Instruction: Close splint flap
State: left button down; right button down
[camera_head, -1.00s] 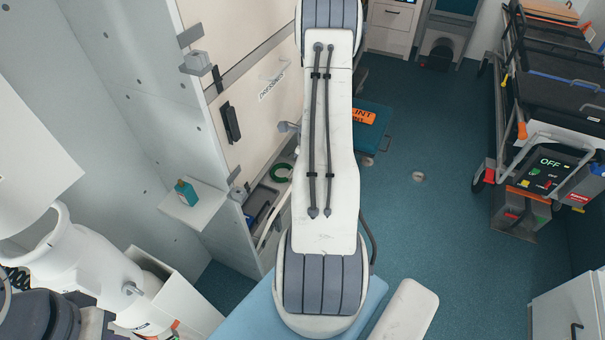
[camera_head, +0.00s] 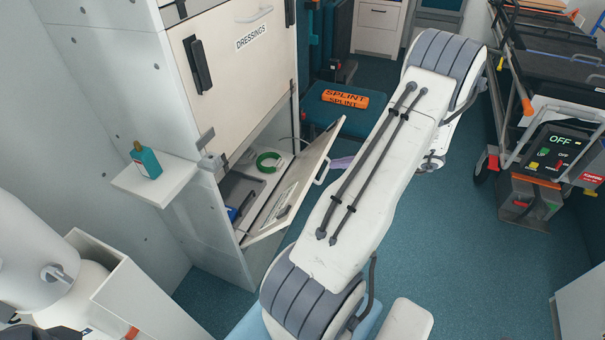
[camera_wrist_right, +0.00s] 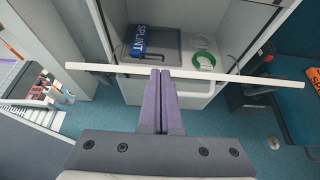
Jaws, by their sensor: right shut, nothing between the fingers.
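The splint flap (camera_head: 309,172) is the pale lower panel of the cabinet, standing partly open and tilted outward with its handle facing out. In the right wrist view its edge shows as a thin white bar (camera_wrist_right: 240,78) across the picture. My right gripper's purple fingers (camera_wrist_right: 161,74) are shut and empty, with their tips at that bar; I cannot tell whether they touch it. In the head view a small purple part of the right gripper (camera_head: 341,163) shows just outside the flap, mostly hidden by my white arm. My left gripper is not in view.
Inside the compartment are a blue SPLINT pack (camera_wrist_right: 138,42) and a green coil (camera_wrist_right: 204,59). The DRESSINGS flap (camera_head: 245,50) above is shut. A small shelf (camera_head: 150,180) carries a teal bottle (camera_head: 146,162). An orange SPLINT roll (camera_head: 345,98) lies on a teal seat behind.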

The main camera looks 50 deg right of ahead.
aim_at(309, 175)
jog(key=b+x, duration=0.1)
jog(key=x, duration=0.9)
jog(key=shift+w+r, duration=0.1)
jog(key=shift+w, duration=0.05)
jog(key=shift+w+a+r, duration=0.1)
jog(key=shift+w+r, duration=0.2)
jog(key=shift+w, duration=0.2)
jog(key=shift+w+a+r, duration=0.1)
jog(key=shift+w+r, duration=0.15)
jog(key=shift+w, duration=0.3)
jog(key=shift+w+a+r, duration=0.1)
jog(key=shift+w+r, duration=0.1)
jog(key=shift+w, duration=0.35)
